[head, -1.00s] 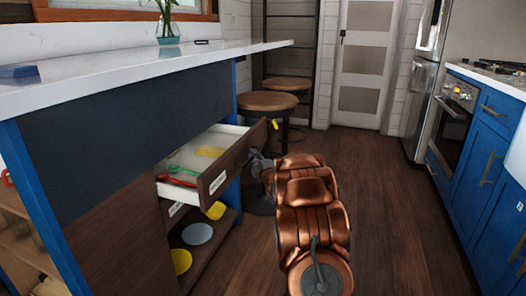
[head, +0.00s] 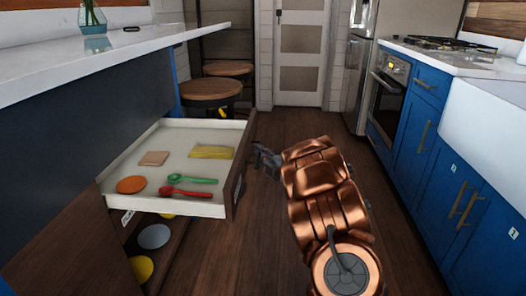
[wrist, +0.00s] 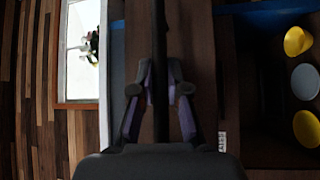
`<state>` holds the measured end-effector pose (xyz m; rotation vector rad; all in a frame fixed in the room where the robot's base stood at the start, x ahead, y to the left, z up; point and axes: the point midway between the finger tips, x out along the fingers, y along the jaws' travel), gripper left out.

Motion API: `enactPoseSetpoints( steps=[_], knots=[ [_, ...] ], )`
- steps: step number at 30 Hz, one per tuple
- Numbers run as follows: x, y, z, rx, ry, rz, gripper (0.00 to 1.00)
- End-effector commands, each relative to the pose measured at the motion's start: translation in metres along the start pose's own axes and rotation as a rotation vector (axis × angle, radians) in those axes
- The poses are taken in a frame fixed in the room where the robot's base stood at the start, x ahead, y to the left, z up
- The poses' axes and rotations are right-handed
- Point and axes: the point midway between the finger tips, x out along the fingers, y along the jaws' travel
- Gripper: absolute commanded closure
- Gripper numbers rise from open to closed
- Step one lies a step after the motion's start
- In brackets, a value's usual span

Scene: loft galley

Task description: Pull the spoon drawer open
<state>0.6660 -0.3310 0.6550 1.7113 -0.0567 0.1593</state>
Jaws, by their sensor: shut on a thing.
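The spoon drawer (head: 150,147) is pulled far out of the island. Its white inside holds a green spoon (head: 192,179) and a red spoon (head: 185,193), with an orange disc (head: 131,184), a tan square (head: 154,158) and a yellow cloth-like piece (head: 211,152). My gripper (head: 257,155) is at the outer side of the wooden drawer front (head: 240,165). In the wrist view my gripper (wrist: 160,98) is shut on the dark bar handle (wrist: 160,45), which runs between its fingers. The fingertips are small and partly hidden in the head view.
An open shelf below the drawer holds a grey plate (head: 154,237) and a yellow plate (head: 141,269). Stools (head: 209,89) stand beyond the drawer. Blue cabinets (head: 440,150) and an oven (head: 388,95) line the right. The wooden floor between is clear.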

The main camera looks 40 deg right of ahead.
Motion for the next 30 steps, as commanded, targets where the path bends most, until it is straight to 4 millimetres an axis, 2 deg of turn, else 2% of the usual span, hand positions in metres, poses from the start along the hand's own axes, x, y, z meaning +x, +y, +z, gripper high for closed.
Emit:
enactPoseSetpoints(
  steps=[12, 13, 20, 30],
  knots=[
    [-0.0007, 0.0000, -0.0003, 0.000, 0.004, -0.001, 1.00],
    [-0.0008, 0.0000, -0.0002, 0.000, 0.004, -0.001, 0.85],
    [-0.0007, 0.0002, -0.0001, 0.000, 0.003, -0.001, 0.61],
    [-0.0021, 0.0001, -0.0001, 0.000, 0.003, -0.001, 0.60]
  ],
)
